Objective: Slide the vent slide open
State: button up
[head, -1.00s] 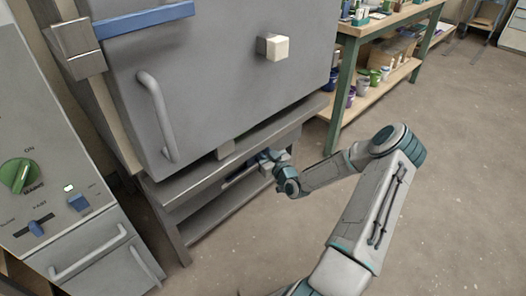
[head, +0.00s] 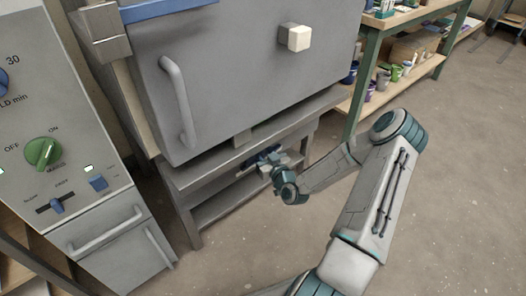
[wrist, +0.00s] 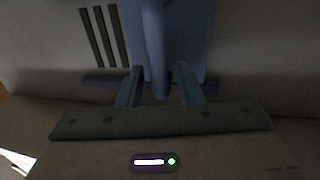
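The vent slide is a blue plate (wrist: 188,38) under the kiln, seen close in the wrist view. A rounded blue handle (wrist: 155,50) stands out from it toward the camera. Dark vent slots (wrist: 104,36) show uncovered just left of the plate; whatever lies behind the plate is hidden. My gripper (wrist: 161,76) has its two fingers apart, one on each side of the handle's lower end. A gap shows at the right finger; contact at the left finger is unclear. In the head view my gripper (head: 262,160) is small, below the kiln's front edge.
The grey kiln (head: 245,75) with its door handle (head: 180,100) hangs over my gripper. Its stand has a lower shelf (head: 240,195). A control panel (head: 60,140) stands at left, and a green-legged bench (head: 362,70) at back right. The floor at right is clear.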

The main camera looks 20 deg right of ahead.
jog(key=s+d+p, duration=0.2)
jog(key=s, duration=1.1)
jog(key=shift+s+p, duration=0.3)
jog(key=shift+s, duration=0.05)
notch_tip(320, 180, up, 27)
jog(key=a+n+g+h+p, duration=0.2)
jog(key=n+g+h+p, duration=0.15)
jog(key=g+p, duration=1.1)
jog(key=s+a+r+m+p, duration=0.1)
jog(key=s+a+r+p, duration=0.2)
jog(key=r, duration=0.6)
jog(key=s+a+r+m+p, duration=0.2)
jog(key=s+a+r+p, duration=0.2)
jog(key=s+r+p, duration=0.3)
jog(key=s+a+r+m+p, duration=0.2)
jog(key=s+r+p, duration=0.3)
jog(key=r, duration=0.6)
jog(key=s+a, duration=0.1)
jog(key=s, duration=0.1)
jog(key=shift+s+a+y, duration=0.25)
jog(key=shift+s+y, duration=0.1)
